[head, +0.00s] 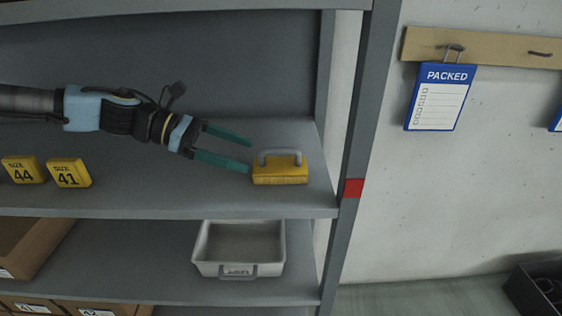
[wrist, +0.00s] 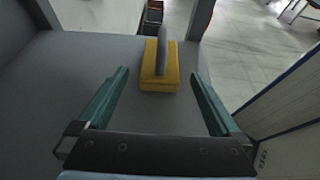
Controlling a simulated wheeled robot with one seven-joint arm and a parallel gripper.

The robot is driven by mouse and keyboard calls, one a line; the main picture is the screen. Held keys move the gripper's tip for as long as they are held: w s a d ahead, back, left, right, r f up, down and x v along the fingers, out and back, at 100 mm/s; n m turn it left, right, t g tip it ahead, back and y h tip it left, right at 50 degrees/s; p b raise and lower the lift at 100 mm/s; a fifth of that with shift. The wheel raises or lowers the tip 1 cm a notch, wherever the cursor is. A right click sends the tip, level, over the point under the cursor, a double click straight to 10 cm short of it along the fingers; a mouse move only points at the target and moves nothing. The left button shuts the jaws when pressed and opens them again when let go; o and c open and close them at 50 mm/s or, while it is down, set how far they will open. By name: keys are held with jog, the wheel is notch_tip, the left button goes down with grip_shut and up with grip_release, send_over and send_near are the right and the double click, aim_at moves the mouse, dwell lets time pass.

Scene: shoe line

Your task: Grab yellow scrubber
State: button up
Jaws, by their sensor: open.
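The yellow scrubber (head: 280,174) with a grey handle sits on the upper shelf near its right end in the head view. My gripper (head: 250,156) has green fingers, open, pointing right toward the scrubber, with nothing between them. The fingertips are close to the scrubber's left side; whether they touch it I cannot tell in the head view. In the wrist view the scrubber (wrist: 158,76) lies ahead of my open gripper (wrist: 158,82), roughly centred between the two fingers, with its handle running away from me.
The shelf (head: 200,204) has a right upright with a red band (head: 354,188). Yellow size blocks 44 (head: 24,170) and 41 (head: 69,173) stand at the left. Below are a grey bin (head: 240,243) and brown boxes (head: 30,248). A PACKED card (head: 440,98) hangs on the wall.

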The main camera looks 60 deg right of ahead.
aim_at(266, 160)
jog(key=x, duration=0.2)
jog(key=shift+s+d+f+p, duration=0.1)
jog(key=shift+s+d+p, duration=0.15)
jog(key=shift+p, duration=0.05)
jog(key=p+x, duration=0.2)
jog(key=x, duration=0.2)
jog(key=shift+s, duration=0.15)
jog(key=shift+s+d+f, duration=0.2)
jog(key=shift+s+f, duration=0.1)
jog(key=c, duration=1.3)
jog(key=shift+o, duration=0.2)
jog(key=shift+r, duration=0.15)
